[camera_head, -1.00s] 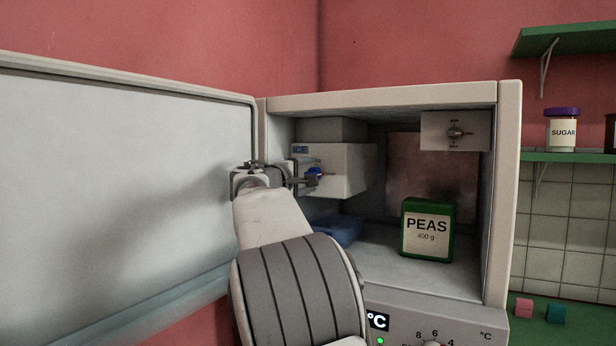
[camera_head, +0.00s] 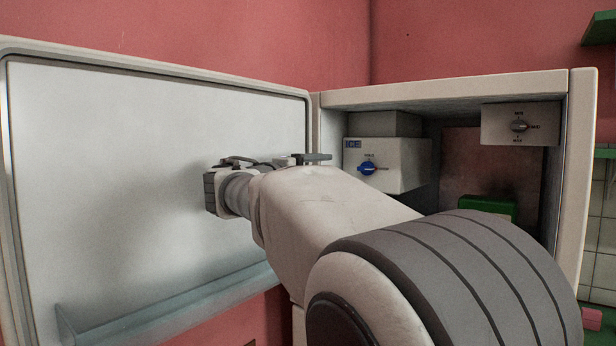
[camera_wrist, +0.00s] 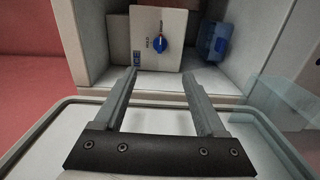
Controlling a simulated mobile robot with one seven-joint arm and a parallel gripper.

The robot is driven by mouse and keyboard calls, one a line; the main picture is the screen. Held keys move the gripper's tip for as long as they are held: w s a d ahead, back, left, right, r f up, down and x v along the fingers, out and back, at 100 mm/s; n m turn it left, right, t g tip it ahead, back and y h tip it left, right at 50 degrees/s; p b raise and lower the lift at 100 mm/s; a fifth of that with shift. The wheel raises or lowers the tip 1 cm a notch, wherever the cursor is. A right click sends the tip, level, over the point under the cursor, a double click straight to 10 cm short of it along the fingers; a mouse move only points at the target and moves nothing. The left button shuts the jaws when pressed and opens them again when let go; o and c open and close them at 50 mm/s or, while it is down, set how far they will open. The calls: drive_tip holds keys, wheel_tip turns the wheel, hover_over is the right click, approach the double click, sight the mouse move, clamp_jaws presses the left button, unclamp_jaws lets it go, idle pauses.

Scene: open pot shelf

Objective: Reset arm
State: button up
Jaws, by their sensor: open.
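My gripper (camera_wrist: 159,84) is open and empty in the wrist view, its two fingers apart and pointing at the white ice box with a blue knob (camera_wrist: 161,42). In the head view my gripper (camera_head: 318,158) is partly hidden by my arm and lies between the open fridge door (camera_head: 130,180) and the compartment. The ice box (camera_head: 410,160) hangs inside at the upper left, and its blue knob (camera_head: 367,168) is clear of my fingers.
A control box with a dial (camera_head: 520,125) hangs at the compartment's upper right. A green pack (camera_head: 488,207) stands inside, mostly hidden by my arm. A blue container (camera_wrist: 214,42) shows in the wrist view. The open door bounds the left side.

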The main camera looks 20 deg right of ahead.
drive_tip(key=shift+s+a, duration=0.2)
drive_tip(key=shift+a, duration=0.05)
drive_tip(key=s+d+f+m+g+y, duration=0.4)
drive_tip(key=s+f+y, duration=0.3)
drive_tip(key=s+f, duration=0.75)
drive_tip(key=s+a+f+m+g+y+p, duration=0.1)
drive_tip(key=s+a+f+m+y, duration=0.1)
drive_tip(key=s+a+f+y, duration=0.45)
drive_tip(key=s+a+f+m+y, duration=0.1)
drive_tip(key=s+a+f+m, duration=0.15)
drive_tip(key=s+f, duration=0.75)
wheel_tip(320, 180, up, 22)
drive_tip(key=s+n+p, duration=0.1)
drive_tip(key=p, duration=1.8)
drive_tip(key=shift+s+a+f, duration=0.15)
drive_tip(key=shift+s+f, duration=0.1)
drive_tip(key=shift+o, duration=0.2)
